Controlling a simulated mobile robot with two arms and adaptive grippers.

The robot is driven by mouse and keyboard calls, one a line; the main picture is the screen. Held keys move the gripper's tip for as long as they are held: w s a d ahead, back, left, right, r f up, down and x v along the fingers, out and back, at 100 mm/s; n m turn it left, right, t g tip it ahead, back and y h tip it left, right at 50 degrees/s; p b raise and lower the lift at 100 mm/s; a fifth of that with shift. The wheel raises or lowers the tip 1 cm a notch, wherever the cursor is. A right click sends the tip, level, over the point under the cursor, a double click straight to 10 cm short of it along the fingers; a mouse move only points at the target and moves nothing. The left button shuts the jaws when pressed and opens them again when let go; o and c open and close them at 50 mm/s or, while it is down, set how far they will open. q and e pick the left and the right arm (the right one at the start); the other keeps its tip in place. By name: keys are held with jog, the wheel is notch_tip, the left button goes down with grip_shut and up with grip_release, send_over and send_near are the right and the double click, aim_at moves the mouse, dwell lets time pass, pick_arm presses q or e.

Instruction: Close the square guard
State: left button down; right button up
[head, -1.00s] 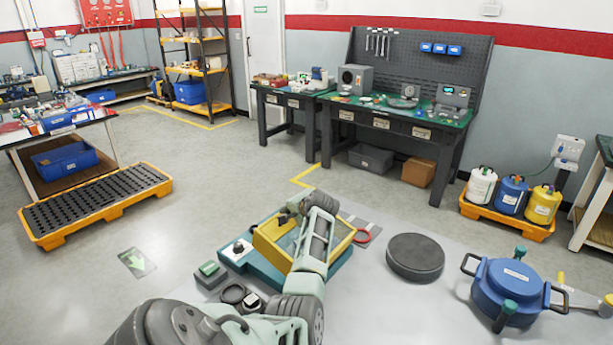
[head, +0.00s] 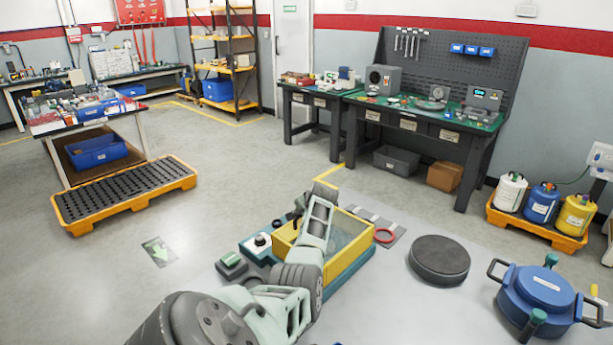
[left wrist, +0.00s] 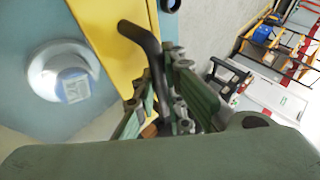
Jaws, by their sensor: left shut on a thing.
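The square guard is a yellow frame with clear panels (head: 283,239). It sits over a teal base (head: 350,270) on the grey floor mat, in the lower middle of the head view. In the left wrist view its yellow side (left wrist: 112,42) carries a bent black handle (left wrist: 143,40). My left gripper (left wrist: 160,104) is shut on that handle, its fingers on either side of it. In the head view my left gripper (head: 299,215) is at the guard's far left edge, and my arm covers part of the guard. My right gripper is in neither view.
A white round knob (left wrist: 62,72) is on the teal base beside the guard. A red ring (head: 385,235) lies right of the guard. A black disc (head: 439,259) and a blue lidded pot (head: 540,291) stand farther right.

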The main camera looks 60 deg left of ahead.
pick_arm(q)
jog(key=c, duration=1.8)
grip_release()
jog(key=shift+a+f, duration=0.1)
jog(key=shift+f, duration=0.05)
jog(key=v, duration=1.2)
